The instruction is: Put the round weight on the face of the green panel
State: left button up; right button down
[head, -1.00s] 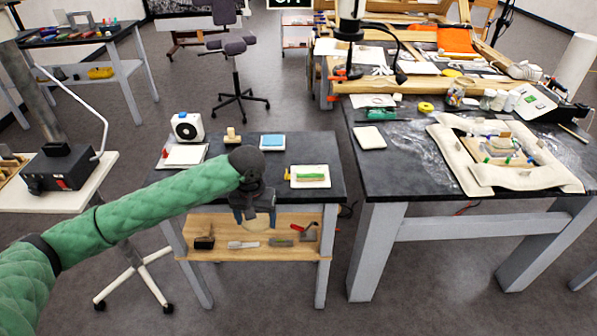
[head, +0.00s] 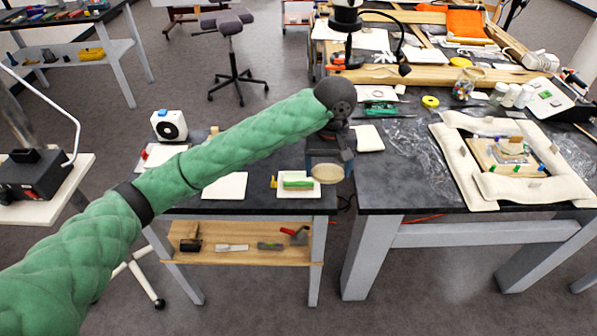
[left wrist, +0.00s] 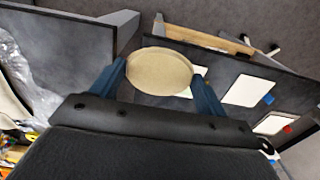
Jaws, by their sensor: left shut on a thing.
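My left gripper (head: 328,163) is shut on the round weight (head: 329,174), a flat tan disc. It holds the disc above the right edge of the small dark table, just right of the green panel. In the left wrist view the round weight (left wrist: 160,72) sits between the two blue fingers. The green panel (head: 298,184) is a small green strip lying on a white tray (head: 288,194). Nothing lies on the panel's visible face. In the left wrist view the disc hides part of a white piece behind it, and I cannot make out the panel. My right gripper is not in view.
A white sheet (head: 225,187) lies left of the tray, with a small yellow piece (head: 273,182) between. A white device (head: 169,125) stands at the table's far left. A larger dark table (head: 400,180) adjoins on the right. A shelf (head: 235,255) with tools is below.

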pick_arm(q)
jog(key=p, duration=0.4)
send_over(298, 180)
notch_tip(298, 180, down, 7)
jog(key=shift+w+r, duration=0.15)
jog(key=shift+f+p, duration=0.7)
jog(key=shift+f, duration=1.35)
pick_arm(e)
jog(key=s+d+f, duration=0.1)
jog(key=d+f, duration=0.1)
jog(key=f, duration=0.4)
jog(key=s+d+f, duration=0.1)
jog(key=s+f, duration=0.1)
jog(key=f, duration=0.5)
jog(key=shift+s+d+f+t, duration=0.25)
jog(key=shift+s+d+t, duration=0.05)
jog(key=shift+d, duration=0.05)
pick_arm(q)
jog(key=shift+f, duration=0.1)
jog(key=o, duration=1.1)
jog(key=shift+o, duration=0.6)
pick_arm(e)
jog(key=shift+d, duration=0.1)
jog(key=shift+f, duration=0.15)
